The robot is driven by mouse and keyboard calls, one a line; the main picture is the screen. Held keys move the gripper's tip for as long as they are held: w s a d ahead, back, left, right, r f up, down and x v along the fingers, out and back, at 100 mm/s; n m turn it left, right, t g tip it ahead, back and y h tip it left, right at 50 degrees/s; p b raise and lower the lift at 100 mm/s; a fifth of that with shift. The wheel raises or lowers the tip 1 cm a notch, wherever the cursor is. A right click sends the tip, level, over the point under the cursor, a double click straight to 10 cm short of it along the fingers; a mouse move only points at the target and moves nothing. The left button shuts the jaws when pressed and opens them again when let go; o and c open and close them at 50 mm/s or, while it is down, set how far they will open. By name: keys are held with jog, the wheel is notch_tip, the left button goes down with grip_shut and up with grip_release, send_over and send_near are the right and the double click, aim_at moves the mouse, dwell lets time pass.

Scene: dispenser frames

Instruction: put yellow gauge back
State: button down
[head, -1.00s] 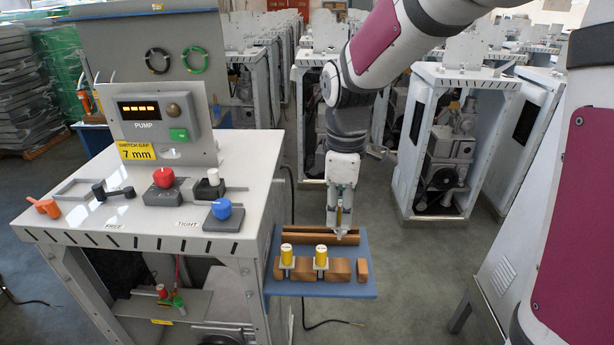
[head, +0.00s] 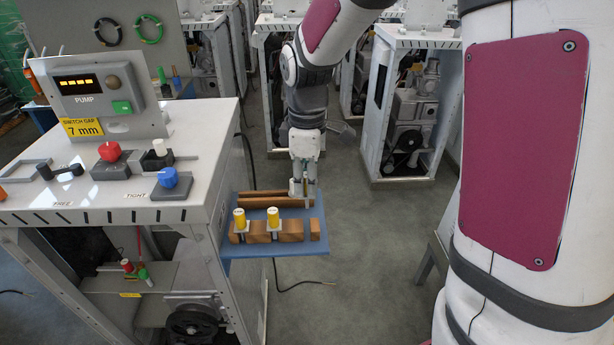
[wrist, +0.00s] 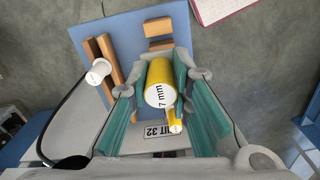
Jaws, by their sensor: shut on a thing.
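My gripper (head: 302,190) hangs fingers down over the back right of a blue shelf (head: 290,245), beside the long wooden bars. In the wrist view it is shut on a yellow gauge (wrist: 160,84), a cylinder with a white end reading 7 mm, between the teal finger pads. A smaller yellow piece (wrist: 173,122) shows next to it; I cannot tell whether they are joined. In the head view the held gauge is mostly hidden by the fingers. Two other yellow gauges (head: 239,218) (head: 273,217) stand upright in a wooden block rack (head: 290,230) at the shelf's front.
Long wooden bars (head: 262,199) lie behind the rack. The pump bench (head: 100,200) with red, white and blue knobs stands left of the shelf. In the wrist view a white-ended cylinder (wrist: 97,73) shows near the bars. The floor right of the shelf is open.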

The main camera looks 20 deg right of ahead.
jog(key=shift+f+b, duration=0.35)
jog(key=shift+f, duration=1.65)
jog(key=shift+p, duration=0.45)
jog(key=shift+f+b, duration=0.65)
jog(key=shift+f, duration=2.3)
jog(key=c, duration=1.4)
grip_release()
jog(key=shift+o, duration=0.2)
jog(key=shift+r, duration=0.1)
notch_tip(320, 180, up, 12)
